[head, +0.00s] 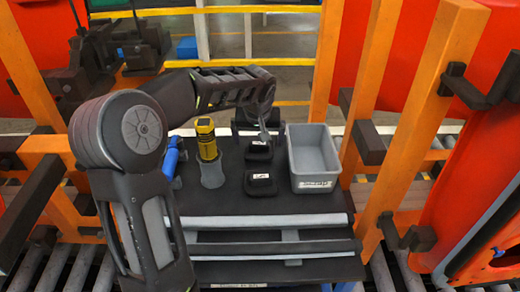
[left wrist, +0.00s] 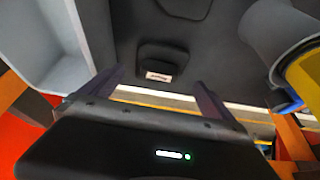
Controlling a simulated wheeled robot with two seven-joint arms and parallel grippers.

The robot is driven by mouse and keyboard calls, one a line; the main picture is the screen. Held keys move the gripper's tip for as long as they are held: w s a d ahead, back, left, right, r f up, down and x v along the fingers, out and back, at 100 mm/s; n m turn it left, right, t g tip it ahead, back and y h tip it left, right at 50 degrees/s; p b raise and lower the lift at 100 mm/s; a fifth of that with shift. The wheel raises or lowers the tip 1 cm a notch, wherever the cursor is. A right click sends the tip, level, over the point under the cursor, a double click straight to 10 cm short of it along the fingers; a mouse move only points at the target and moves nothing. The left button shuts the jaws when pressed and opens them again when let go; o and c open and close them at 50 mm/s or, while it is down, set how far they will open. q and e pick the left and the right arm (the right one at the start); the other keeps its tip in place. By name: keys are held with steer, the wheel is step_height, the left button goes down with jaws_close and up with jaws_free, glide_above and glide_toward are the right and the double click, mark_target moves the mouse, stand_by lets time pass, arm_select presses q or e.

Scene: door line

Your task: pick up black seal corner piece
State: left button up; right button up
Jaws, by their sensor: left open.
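Two black seal corner pieces lie on the dark worktop, each with a small white label. The far one (head: 258,153) is below my left gripper (head: 264,136); the near one (head: 261,186) lies closer to me. In the left wrist view the far piece (left wrist: 158,57) shows beyond and between the two fingers of my left gripper (left wrist: 160,85), and the near piece (left wrist: 186,7) is cut off at the top edge. My left gripper is open and empty, apart from the piece and seemingly above it. My right gripper is not in view.
A grey bin (head: 313,166) stands close right of the pieces. A grey cup (head: 212,174) holding a yellow-black tool (head: 206,140) stands left, beside a blue object (head: 171,158). Orange posts (head: 405,150) rise on the right. The worktop's front has grey rails (head: 265,221).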

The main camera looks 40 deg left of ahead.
mark_target(259, 144)
arm_select(q)
steer(key=shift+w+a+f+p, duration=0.1)
steer(key=shift+f+p, duration=0.2)
steer(key=shift+f, duration=0.05)
steer(key=p+x, duration=0.1)
steer(key=x, duration=0.2)
steer(key=shift+w+f, duration=0.15)
steer(key=shift+f, duration=0.1)
steer(key=shift+w+f, duration=0.1)
steer(key=shift+f, duration=0.25)
steer(key=c, duration=1.3)
